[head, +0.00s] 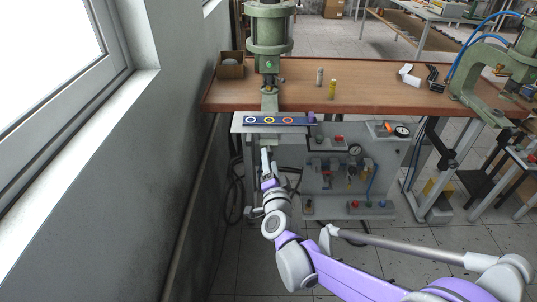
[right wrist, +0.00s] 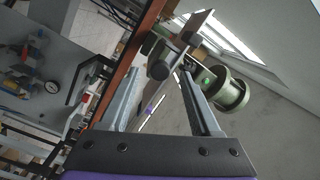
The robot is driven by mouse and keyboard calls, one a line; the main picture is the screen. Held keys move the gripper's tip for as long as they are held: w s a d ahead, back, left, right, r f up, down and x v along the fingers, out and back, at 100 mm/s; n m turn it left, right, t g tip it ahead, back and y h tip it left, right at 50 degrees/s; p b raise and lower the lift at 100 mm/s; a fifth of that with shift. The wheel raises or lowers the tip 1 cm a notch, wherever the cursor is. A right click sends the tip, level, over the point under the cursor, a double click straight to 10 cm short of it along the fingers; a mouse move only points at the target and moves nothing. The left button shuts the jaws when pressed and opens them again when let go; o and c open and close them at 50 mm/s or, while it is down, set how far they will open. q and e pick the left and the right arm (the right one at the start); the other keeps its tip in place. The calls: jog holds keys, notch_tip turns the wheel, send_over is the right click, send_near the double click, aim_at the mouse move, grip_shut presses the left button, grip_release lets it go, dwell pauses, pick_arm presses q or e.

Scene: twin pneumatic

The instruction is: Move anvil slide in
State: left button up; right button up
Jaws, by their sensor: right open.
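The anvil slide (head: 280,120) is a dark bar with white, yellow and orange rings and a purple end (head: 312,117). It lies crosswise on a light plate (head: 240,129) in front of the green press (head: 268,40) in the head view. My right gripper (head: 265,151) is just in front of and below the slide, near its left part, apparently not touching it. In the right wrist view its two fingers (right wrist: 161,72) are spread and empty, with the press (right wrist: 228,90) beyond them. The slide is hard to make out there. My left gripper is out of view.
The brown workbench (head: 380,90) carries a cardboard box (head: 230,66), a grey cylinder (head: 320,76), a yellow cylinder (head: 332,88) and a second green press (head: 500,66). A grey panel with gauges (head: 350,170) stands below the bench. A wall is close on the left.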

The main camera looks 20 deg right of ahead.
jog(key=shift+w+d, duration=0.15)
jog(key=shift+w, duration=0.85)
jog(key=shift+w+d, duration=0.15)
jog(key=shift+w, duration=0.8)
grip_shut()
